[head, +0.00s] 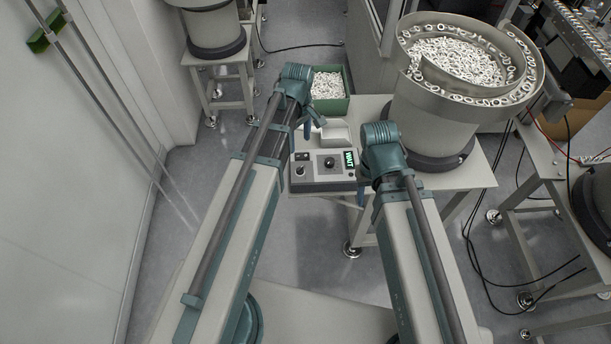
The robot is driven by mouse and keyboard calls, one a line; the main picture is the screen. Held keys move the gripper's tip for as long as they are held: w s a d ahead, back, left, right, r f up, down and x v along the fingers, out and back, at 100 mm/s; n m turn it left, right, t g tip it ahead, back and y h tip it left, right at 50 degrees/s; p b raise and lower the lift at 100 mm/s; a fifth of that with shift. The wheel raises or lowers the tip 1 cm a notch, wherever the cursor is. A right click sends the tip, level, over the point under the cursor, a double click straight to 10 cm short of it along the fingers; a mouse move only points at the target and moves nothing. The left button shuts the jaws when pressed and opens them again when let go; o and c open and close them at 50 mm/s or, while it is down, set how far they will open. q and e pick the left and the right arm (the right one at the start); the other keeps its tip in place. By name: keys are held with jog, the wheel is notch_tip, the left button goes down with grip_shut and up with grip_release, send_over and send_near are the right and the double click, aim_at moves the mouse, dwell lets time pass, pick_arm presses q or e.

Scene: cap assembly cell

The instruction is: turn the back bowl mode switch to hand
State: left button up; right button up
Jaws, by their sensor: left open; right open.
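A grey control box (322,182) sits on the pale stand beside the large bowl feeder (432,120). Its top panel has a black knob (329,162), a smaller dark knob (300,171) at its left and a lit green display (349,159). I cannot tell which control is the mode switch or read its setting. My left gripper (313,122) is open, above and behind the box's back left, apart from the knobs. My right gripper (361,188) is open at the box's right side, partly hidden by its own wrist. Neither gripper holds anything.
A green bin (329,105) of white parts and a pale scoop-shaped piece (335,133) stand behind the box. Another bowl feeder (214,30) is at the back left. Cables (478,250) hang right of the stand.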

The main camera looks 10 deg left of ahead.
aim_at(300, 168)
pick_arm(q)
jog(key=shift+f+b, duration=6.95)
grip_shut()
